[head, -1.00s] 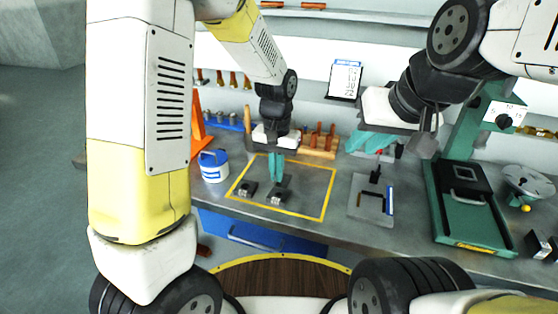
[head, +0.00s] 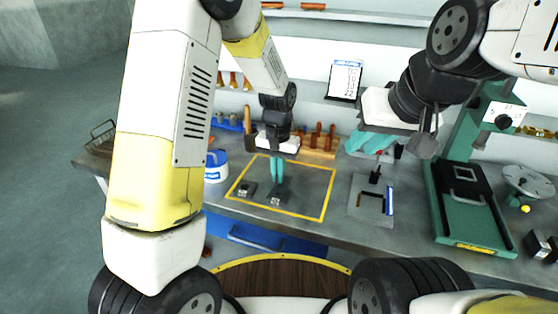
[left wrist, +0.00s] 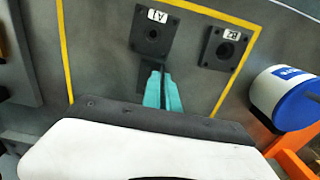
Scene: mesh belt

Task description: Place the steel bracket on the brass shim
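My left gripper (head: 277,184) points down inside the yellow outline on the bench. In the left wrist view its teal fingers (left wrist: 160,88) are close together with a thin dark strip between them. I take this to be part of the steel bracket (left wrist: 149,76), a dark grey piece at the fingertips. The bracket is beside a dark square plate tagged A1 (left wrist: 152,36). A second tagged dark plate (left wrist: 220,47) lies apart from it. I cannot make out a brass-coloured shim. My right gripper (head: 371,143) looks open and empty, high over the bench's back.
A blue-and-white tub (head: 216,167) stands left of the yellow outline (head: 322,204). A grey fixture plate (head: 370,202) and a green machine (head: 468,205) are to the right. A wooden rack (head: 318,146) is behind. The outlined area's right part is clear.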

